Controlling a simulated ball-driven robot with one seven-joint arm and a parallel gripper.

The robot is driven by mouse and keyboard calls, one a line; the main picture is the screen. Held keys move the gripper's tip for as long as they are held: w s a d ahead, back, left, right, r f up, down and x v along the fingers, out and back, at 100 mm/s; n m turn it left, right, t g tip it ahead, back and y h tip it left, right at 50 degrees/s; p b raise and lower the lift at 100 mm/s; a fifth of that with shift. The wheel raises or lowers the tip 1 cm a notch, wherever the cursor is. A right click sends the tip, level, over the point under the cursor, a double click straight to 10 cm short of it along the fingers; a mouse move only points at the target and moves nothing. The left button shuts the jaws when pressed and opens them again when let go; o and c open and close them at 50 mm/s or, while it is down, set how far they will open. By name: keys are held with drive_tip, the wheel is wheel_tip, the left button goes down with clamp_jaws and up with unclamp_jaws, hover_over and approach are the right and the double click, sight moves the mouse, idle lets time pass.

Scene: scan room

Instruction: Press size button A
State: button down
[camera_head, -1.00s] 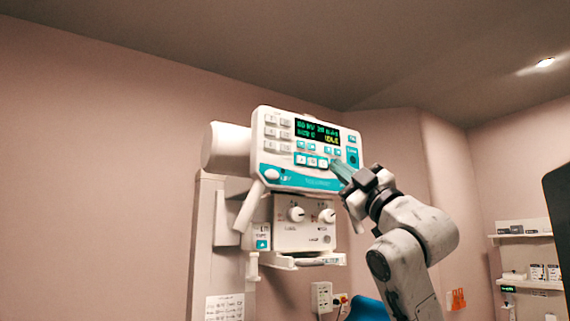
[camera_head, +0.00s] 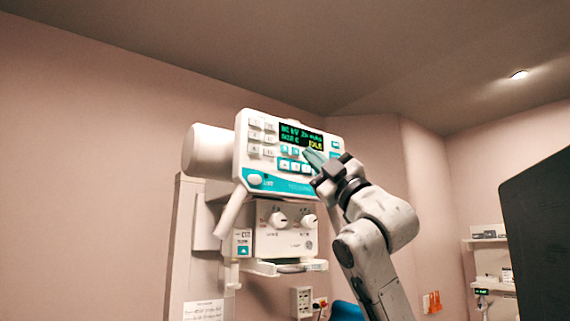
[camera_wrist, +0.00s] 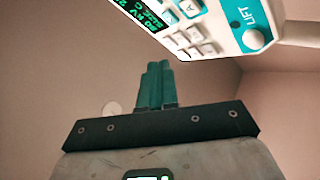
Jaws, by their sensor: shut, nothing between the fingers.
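The white control panel (camera_head: 243,150) with a teal lower band is mounted high on the wall unit. Its green display (camera_head: 300,134) reads IDLE and a size C line. Size button A (camera_head: 284,164) is the leftmost of a lower row of teal-framed buttons; its letter A shows at the top of the wrist view (camera_wrist: 190,8). My gripper (camera_head: 309,155) is in front of the panel, its teal fingers up and right of button A. In the wrist view its fingers (camera_wrist: 157,66) are together and empty, below the panel in the picture. Contact cannot be told.
A LIFT knob (camera_wrist: 254,40) sits at the panel's corner. Below the panel are a box with two dials (camera_head: 279,219) and a small tray (camera_head: 285,267). A dark panel (camera_head: 540,235) stands at right, with shelves (camera_head: 487,243) behind it.

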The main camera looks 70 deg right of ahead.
drive_tip(key=shift+w+d+p, duration=0.2)
drive_tip(key=shift+w+d, duration=0.3)
drive_tip(key=shift+w, duration=0.35)
drive_tip(key=shift+w+d+p, duration=0.2)
drive_tip(key=shift+w+d, duration=0.35)
drive_tip(key=shift+w, duration=0.25)
drive_tip(key=shift+w+d+p, duration=0.2)
drive_tip(key=shift+w+d, duration=0.3)
drive_tip(key=shift+w, duration=0.35)
drive_tip(key=shift+w+d, duration=0.2)
drive_tip(key=shift+w, duration=0.15)
drive_tip(key=shift+w+d, duration=0.2)
drive_tip(key=shift+w, duration=0.15)
idle(0.8)
drive_tip(key=shift+s, duration=0.15)
drive_tip(key=shift+s+a, duration=0.4)
drive_tip(key=shift+s, duration=0.2)
drive_tip(key=shift+s+a+b, duration=0.3)
drive_tip(key=shift+s+a, duration=0.15)
drive_tip(key=shift+s, duration=0.25)
drive_tip(key=shift+s+a+b, duration=0.25)
drive_tip(key=shift+s+a, duration=0.2)
drive_tip(key=shift+s, duration=0.25)
drive_tip(key=shift+s+a+b, duration=0.3)
drive_tip(key=shift+s+a, duration=0.15)
drive_tip(key=shift+s, duration=0.25)
